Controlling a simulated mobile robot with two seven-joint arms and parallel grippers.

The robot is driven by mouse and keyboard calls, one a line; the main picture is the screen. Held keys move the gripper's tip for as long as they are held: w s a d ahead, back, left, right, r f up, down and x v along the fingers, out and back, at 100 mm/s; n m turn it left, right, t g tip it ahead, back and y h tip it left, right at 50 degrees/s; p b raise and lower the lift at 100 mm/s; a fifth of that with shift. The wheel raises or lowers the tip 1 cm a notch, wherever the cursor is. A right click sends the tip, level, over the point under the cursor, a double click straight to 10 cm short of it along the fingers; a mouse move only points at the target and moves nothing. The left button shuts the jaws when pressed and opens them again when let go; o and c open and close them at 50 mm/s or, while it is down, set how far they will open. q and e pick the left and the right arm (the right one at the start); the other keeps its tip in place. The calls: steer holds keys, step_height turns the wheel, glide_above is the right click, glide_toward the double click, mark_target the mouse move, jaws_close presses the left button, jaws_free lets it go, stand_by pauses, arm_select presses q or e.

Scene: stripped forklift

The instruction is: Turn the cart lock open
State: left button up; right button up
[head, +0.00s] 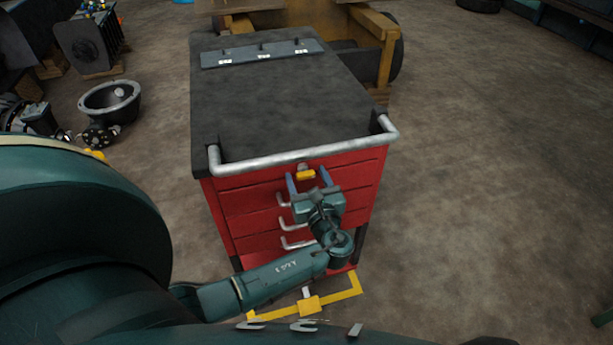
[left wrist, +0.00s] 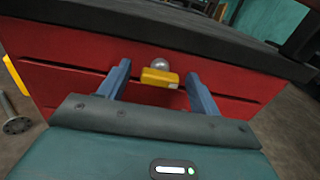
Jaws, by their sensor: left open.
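The red cart (head: 236,200) has a black top, several drawers and a grey push bar. Its lock is a small yellow piece (head: 306,175) on the upper front, just below the bar. In the left wrist view the yellow lock (left wrist: 159,77) lies level, with a round silver knob (left wrist: 160,64) above it. My left gripper (head: 307,180) is open in front of the lock. Its two blue fingers stand on either side of the lock with gaps, apart from it. Whether the fingertips touch the drawer front cannot be told. My right gripper is not in view.
The push bar (head: 285,158) runs just above the lock. Drawer handles (head: 297,243) stick out below it, partly behind my left arm. A yellow frame (head: 347,288) is low at the cart's front.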

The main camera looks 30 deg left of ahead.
arm_select(q)
steer(key=shift+c, duration=0.3)
steer(key=c, duration=0.9)
